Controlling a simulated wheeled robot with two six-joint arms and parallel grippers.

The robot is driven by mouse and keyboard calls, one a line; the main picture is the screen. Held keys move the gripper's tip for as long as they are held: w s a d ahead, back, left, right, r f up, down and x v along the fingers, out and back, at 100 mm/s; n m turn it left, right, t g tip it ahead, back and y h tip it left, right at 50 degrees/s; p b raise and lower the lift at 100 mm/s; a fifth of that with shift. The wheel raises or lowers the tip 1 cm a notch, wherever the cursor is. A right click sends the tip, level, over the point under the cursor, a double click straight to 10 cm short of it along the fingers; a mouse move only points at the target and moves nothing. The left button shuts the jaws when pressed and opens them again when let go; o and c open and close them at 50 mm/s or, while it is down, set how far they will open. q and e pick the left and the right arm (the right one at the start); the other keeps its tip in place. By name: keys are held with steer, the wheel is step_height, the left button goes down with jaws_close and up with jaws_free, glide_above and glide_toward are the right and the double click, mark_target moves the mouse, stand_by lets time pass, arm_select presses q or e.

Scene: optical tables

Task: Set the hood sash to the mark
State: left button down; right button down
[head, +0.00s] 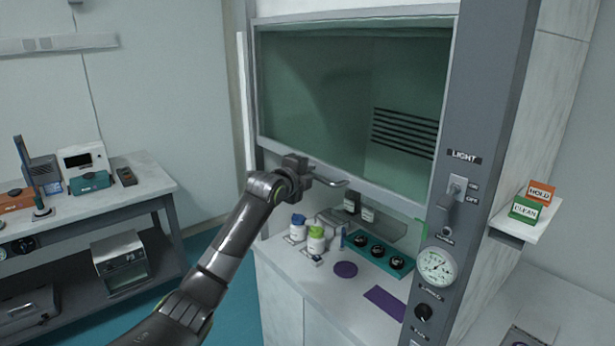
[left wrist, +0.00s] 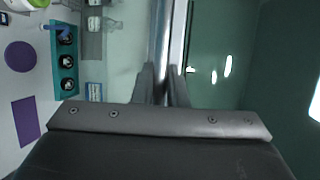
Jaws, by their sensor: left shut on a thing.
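The hood sash (head: 330,100) is a large dark green glass pane with a pale lower rail (head: 385,200). It is partly raised, with an open gap between the rail and the worktop. My left gripper (head: 311,178) is at the rail, left of its middle, by a curved grey handle (head: 335,183). In the left wrist view its fingers (left wrist: 165,88) are shut on the pale metal bar of the sash handle. A green strip (head: 421,232) shows on the right post just below the rail's end; I cannot tell whether it is the mark. My right gripper is out of view.
The worktop (head: 330,292) holds bottles (head: 316,240), a teal tray (head: 379,257) with black round items, and purple patches (head: 346,269). The grey right post bears a light switch (head: 453,190) and a gauge (head: 437,266). A side bench (head: 150,182) stands left.

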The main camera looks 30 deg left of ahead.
arm_select(q)
steer(key=shift+r, duration=0.1)
steer(key=c, duration=1.7)
jaws_free()
steer(key=shift+c, duration=0.2)
steer(key=s+r+b, duration=0.3)
steer(key=s+b, duration=0.2)
steer(key=s, duration=1.2)
steer(key=shift+b, duration=0.35)
